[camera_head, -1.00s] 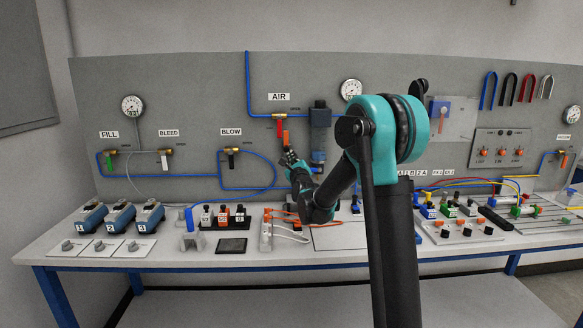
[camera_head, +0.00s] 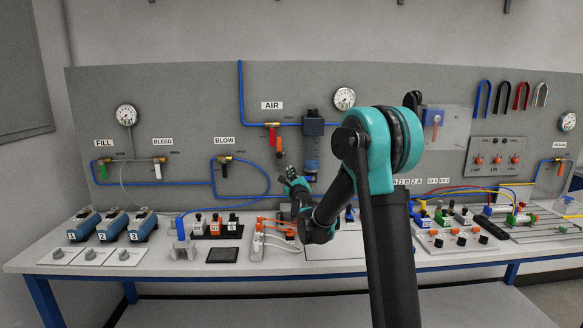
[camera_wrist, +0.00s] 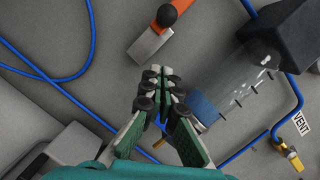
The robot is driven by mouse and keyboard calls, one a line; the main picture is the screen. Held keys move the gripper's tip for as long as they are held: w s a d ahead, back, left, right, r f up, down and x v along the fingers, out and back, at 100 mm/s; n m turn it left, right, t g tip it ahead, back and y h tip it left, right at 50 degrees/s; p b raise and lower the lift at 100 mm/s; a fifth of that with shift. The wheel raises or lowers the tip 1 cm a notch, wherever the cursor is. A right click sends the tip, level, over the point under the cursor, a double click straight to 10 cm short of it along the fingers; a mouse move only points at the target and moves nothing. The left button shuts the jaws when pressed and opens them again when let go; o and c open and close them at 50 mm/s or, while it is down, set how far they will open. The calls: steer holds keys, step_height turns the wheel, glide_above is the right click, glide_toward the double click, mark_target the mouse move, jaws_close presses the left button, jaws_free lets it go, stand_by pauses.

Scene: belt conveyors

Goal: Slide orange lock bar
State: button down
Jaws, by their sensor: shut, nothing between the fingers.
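The orange lock bar (camera_head: 279,143) is on the grey panel under the AIR label, right beside the red valve handle (camera_head: 272,138).
A clear cylinder with a dark cap (camera_head: 313,126) stands on the panel just right of the bar, close to my gripper. Blue tubing (camera_wrist: 92,35) runs across the panel.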

steer(key=v, duration=0.8)
steer(key=shift+s, duration=0.3)
steer(key=s+d+f+n+g, duration=0.3)
steer(key=s+d+f+n, duration=0.1)
steer(key=s+n, duration=0.2)
steer(key=s+d+f+n+g+h, duration=0.1)
steer(key=s+d+f+n+g, duration=0.2)
steer(key=n, duration=0.5)
steer(key=s+d+f+n+g+h, duration=0.1)
steer(key=s+d+f+n+g, duration=0.2)
steer(key=s, duration=0.6)
steer(key=shift+s+d+f+n+g, duration=0.15)
steer(key=shift+d+f+n, duration=0.15)
steer(key=shift+f+n, duration=0.4)
steer(key=shift+d+f+n+g, duration=0.1)
steer(key=shift+d+f+n, duration=0.35)
steer(key=shift+n, duration=0.45)
steer(key=shift+s+d+f+n+g, duration=0.1)
steer(key=shift+d+f+n+g, duration=0.1)
steer(key=shift+f+n, duration=0.55)
steer(key=s+d+f+n+g, duration=0.1)
steer(key=s+f+g, duration=0.1)
steer(key=s, duration=0.5)
steer(key=s+d+f+n+g+h, duration=0.1)
steer(key=s+f+n+g, duration=0.1)
steer(key=s+f, duration=0.3)
steer(key=s+d+f+n+g, duration=0.2)
steer(key=s+f, duration=0.2)
steer(key=s, duration=0.5)
steer(key=shift+h, duration=0.3)
